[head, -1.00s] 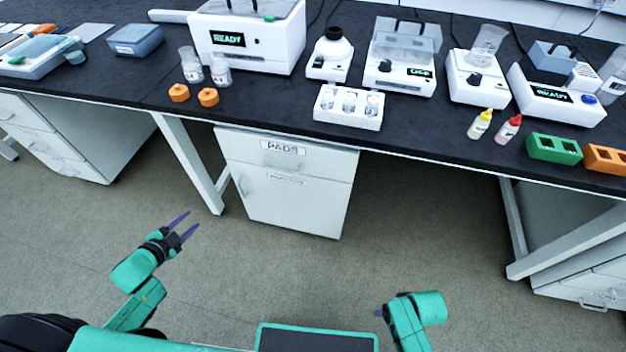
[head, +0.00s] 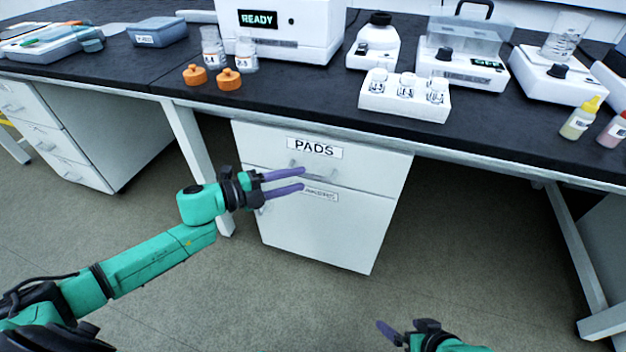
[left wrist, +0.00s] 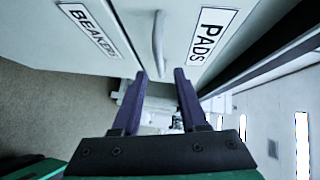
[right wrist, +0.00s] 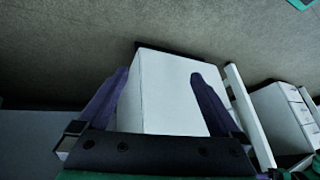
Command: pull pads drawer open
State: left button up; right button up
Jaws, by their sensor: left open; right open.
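The white PADS drawer (head: 340,160) is the top drawer of the cabinet under the bench and looks closed. Its label also shows in the left wrist view (left wrist: 212,32). Its bar handle (head: 306,170) sits below the label, partly hidden by a finger in the head view. In the left wrist view the handle (left wrist: 158,42) lies just beyond the fingertips, near the gap between them. My left gripper (head: 303,179) is open and empty in front of the drawer, apart from the handle. My right gripper (head: 385,335) is open and empty, low over the floor; its fingers also show in the right wrist view (right wrist: 160,80).
Below the PADS drawer is a lower front labelled BEAKERS (left wrist: 90,28). The dark benchtop (head: 300,100) overhangs the cabinet and carries glass bottles, orange caps, a white vial rack (head: 405,100) and instruments. A bench leg (head: 195,160) stands left of the cabinet. The floor in front is clear.

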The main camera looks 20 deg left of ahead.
aim_at(312, 176)
pick_arm(q)
jog(key=x, duration=0.5)
grip_shut()
dwell(1.4)
